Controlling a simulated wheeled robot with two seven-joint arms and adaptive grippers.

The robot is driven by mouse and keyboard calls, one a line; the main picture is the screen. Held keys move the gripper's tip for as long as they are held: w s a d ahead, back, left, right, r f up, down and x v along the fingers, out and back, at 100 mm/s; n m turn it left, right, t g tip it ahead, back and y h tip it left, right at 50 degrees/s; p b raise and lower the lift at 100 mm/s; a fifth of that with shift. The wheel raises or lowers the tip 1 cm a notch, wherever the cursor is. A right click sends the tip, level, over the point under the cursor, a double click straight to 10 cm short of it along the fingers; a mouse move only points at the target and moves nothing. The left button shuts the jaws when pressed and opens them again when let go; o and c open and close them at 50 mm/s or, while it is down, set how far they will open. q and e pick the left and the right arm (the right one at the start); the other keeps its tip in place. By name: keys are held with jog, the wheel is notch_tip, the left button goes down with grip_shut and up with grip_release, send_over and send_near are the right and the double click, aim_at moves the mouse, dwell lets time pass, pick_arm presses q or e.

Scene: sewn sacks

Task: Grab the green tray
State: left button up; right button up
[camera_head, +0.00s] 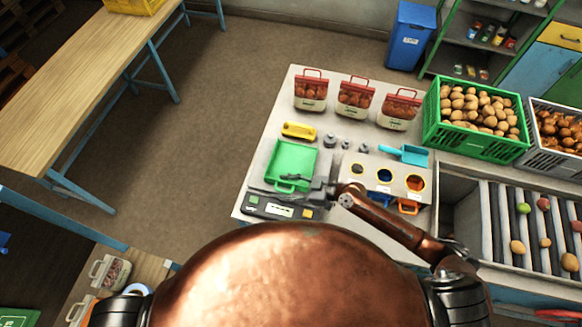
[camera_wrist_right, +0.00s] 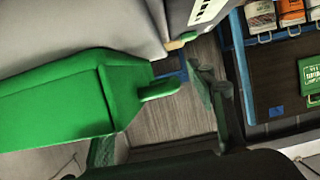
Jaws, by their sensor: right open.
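The green tray (camera_head: 293,160) lies on the pale worktable, behind a dark scale (camera_head: 280,207). In the right wrist view the tray (camera_wrist_right: 55,105) fills the left side, with its handle tab (camera_wrist_right: 160,89) sticking out to the right. My right gripper (camera_head: 287,186) is open at the tray's near edge. In the wrist view its fingers (camera_wrist_right: 152,118) stand apart on either side of the handle end. I cannot tell whether they touch it. My left gripper is out of view.
A holed box (camera_head: 356,170), small weights (camera_head: 330,141), a yellow object (camera_head: 299,130) and a blue scoop (camera_head: 405,154) sit near the tray. Sacks (camera_head: 355,97) stand at the back. A green potato crate (camera_head: 474,140) and a roller stand (camera_head: 500,225) are to the right.

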jog(key=shift+d, duration=0.1)
grip_shut()
dwell(0.5)
